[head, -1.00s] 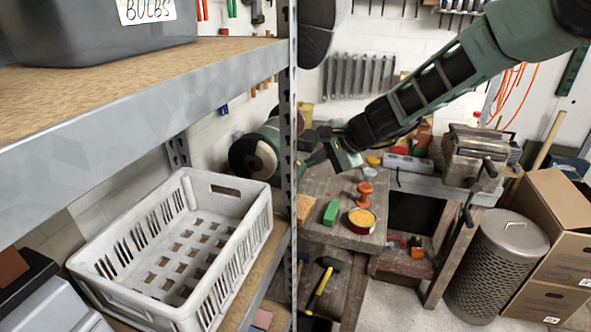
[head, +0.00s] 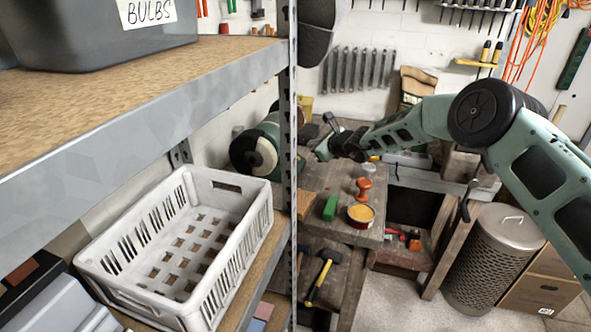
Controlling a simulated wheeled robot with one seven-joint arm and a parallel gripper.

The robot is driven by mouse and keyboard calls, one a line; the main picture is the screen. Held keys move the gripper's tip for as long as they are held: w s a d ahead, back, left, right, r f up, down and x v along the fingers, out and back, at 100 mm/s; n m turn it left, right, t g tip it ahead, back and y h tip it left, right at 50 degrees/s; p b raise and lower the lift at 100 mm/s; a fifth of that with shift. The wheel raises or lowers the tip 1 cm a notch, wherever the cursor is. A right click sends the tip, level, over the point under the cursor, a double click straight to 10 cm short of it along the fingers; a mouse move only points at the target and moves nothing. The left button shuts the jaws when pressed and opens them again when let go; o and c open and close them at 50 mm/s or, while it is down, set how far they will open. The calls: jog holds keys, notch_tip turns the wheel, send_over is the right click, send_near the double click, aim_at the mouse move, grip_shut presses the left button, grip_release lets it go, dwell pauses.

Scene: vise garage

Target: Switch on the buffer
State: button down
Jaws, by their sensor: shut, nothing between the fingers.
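The buffer (head: 268,141) is a green machine with a pale round wheel in a dark rim. It stands at the far left of the workbench, behind the shelf post, which covers part of it. Its switch cannot be made out. My gripper (head: 324,146) is just right of the post, close to the buffer's right side. It looks small and partly hidden by its own wrist, and it is shut with nothing in it. I cannot tell whether it touches the buffer.
The shelf post (head: 289,190) stands between the view and the buffer. A white crate (head: 238,222) is on the lower shelf. A green block (head: 331,207), a yellow-topped tin (head: 361,215) and a red-orange stamp-like object (head: 364,187) stand on the workbench. A metal bin (head: 492,258) stands at right.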

jog(key=shift+f, duration=0.1)
jog(key=a+f+b, duration=0.1)
jog(key=f, duration=0.1)
jog(key=a+f+b, duration=0.1)
jog(key=f, duration=0.1)
jog(key=a+f+b, duration=0.1)
jog(key=f+b, duration=0.1)
jog(key=shift+w+f, duration=0.35)
jog(key=shift+w, duration=0.05)
jog(key=shift+w+a+f+b, duration=0.1)
jog(key=shift+a+f+b, duration=0.4)
jog(key=shift+b, duration=0.3)
